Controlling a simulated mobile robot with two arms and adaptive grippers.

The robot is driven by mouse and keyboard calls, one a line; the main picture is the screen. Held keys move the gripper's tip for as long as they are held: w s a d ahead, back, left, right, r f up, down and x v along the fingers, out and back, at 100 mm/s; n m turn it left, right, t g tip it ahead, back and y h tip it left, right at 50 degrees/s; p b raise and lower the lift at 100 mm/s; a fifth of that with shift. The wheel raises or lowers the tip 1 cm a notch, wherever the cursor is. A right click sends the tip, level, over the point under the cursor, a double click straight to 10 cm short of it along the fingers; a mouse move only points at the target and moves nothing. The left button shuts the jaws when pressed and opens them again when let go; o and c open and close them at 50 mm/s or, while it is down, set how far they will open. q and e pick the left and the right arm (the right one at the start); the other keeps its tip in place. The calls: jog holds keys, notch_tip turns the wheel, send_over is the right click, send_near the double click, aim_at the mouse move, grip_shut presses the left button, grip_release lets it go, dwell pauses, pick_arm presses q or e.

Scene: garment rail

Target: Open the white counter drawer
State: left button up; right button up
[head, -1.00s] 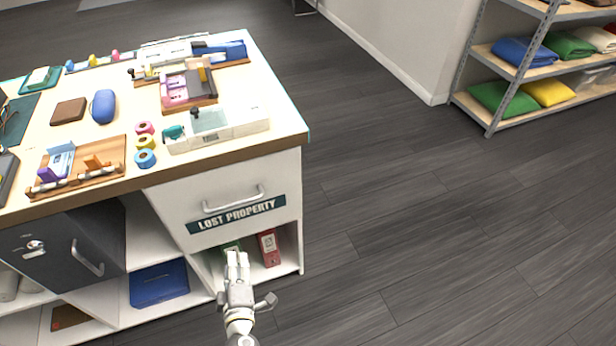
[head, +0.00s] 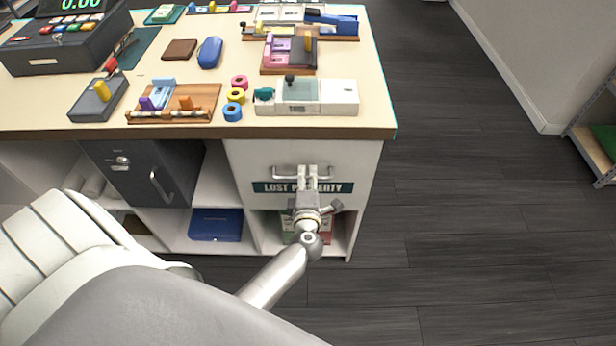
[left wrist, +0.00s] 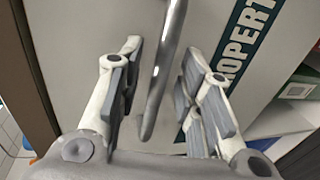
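The white counter drawer (head: 252,155) is at the right end of the counter and looks shut, its front flush. It carries a dark "LOST PROPERTY" label (head: 268,187) and a metal bar handle (head: 281,177). My left gripper (head: 313,172) is at the handle and covers part of the handle and label. In the left wrist view, the handle (left wrist: 165,72) runs between the two spread fingers of my left gripper (left wrist: 160,62), with gaps showing on both sides. The drawer front (left wrist: 75,45) lies behind it. My right gripper is not in view.
The counter top (head: 215,125) above holds a cash register (head: 62,45), tape rolls and small trays. A grey locked door (head: 140,172) and a blue box (head: 215,224) are left of the drawer. The floor (head: 460,220) to the right is clear. My arm covers the lower left.

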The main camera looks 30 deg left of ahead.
pick_arm(q)
jog(key=shift+w+a, duration=0.25)
jog(key=shift+w, duration=0.15)
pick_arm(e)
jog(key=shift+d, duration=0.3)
pick_arm(q)
jog(key=shift+c, duration=0.2)
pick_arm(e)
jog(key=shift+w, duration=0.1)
pick_arm(q)
grip_shut()
jog(key=shift+f, duration=0.1)
jog(key=shift+s, duration=0.1)
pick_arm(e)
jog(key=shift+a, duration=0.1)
